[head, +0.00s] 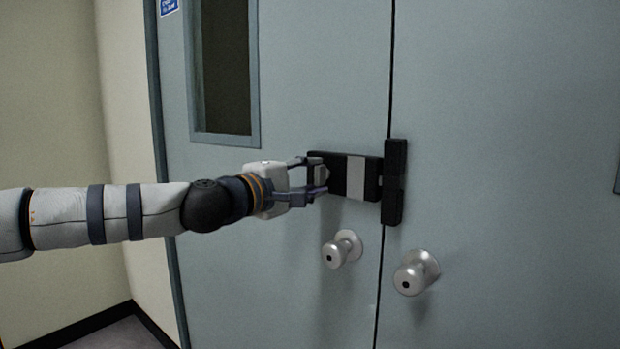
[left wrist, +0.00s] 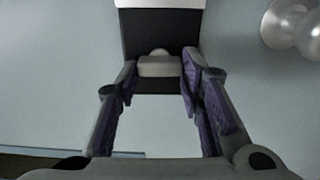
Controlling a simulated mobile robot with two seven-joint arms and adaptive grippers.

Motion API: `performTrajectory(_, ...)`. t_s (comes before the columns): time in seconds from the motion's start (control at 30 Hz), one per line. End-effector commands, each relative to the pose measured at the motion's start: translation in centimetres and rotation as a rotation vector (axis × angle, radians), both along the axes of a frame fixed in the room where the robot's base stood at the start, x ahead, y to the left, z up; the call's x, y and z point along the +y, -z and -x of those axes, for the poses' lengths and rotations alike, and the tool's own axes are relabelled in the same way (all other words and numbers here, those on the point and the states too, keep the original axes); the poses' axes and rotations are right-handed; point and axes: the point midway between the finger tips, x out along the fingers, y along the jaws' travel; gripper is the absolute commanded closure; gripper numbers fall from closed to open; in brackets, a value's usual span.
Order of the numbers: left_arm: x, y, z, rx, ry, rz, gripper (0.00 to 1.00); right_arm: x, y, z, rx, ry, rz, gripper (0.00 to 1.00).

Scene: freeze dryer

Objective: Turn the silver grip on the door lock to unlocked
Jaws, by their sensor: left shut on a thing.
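The door lock (head: 367,180) is a black box with a pale silver band on the left door leaf, beside a black vertical piece (head: 394,182) at the seam between the leaves. My left gripper (head: 318,177) is at the left end of the lock, its two fingers around the silver grip there. In the left wrist view, the grip (left wrist: 160,67) is a small grey block on the black lock body (left wrist: 160,35), between the fingertips of my left gripper (left wrist: 160,78). The head view partly hides the grip behind the fingers. My right gripper is in neither view.
Two silver round knobs (head: 342,249) and (head: 417,272) stick out below the lock, one on each leaf. The left leaf has a narrow window (head: 225,70). A pale wall (head: 60,110) is at the left.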

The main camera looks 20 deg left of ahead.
Motion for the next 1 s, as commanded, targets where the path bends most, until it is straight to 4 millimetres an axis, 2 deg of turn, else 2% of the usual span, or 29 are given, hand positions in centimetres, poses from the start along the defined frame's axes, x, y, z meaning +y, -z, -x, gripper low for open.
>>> performTrajectory(0.17, -0.1, 0.1, 0.0, 0.003, 0.003, 0.002, 0.93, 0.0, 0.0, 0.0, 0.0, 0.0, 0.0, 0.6)
performTrajectory(0.2, -0.1, 0.1, 0.0, 0.003, 0.003, 0.001, 0.58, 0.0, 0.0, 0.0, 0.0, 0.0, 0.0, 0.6)
performTrajectory(0.27, -0.1, 0.1, 0.0, 0.003, 0.003, 0.001, 0.45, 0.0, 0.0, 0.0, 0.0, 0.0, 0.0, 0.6)
performTrajectory(0.53, 0.0, 0.0, 0.0, 0.001, 0.001, 0.0, 0.45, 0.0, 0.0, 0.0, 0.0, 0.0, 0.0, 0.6)
performTrajectory(0.63, 0.3, 0.0, 0.8, 0.0, 0.001, 0.0, 0.45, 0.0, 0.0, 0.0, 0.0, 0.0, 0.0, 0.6)
performTrajectory(1.0, 3.5, -0.1, 9.4, -0.001, -0.001, 0.003, 0.45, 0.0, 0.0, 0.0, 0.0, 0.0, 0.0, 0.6)
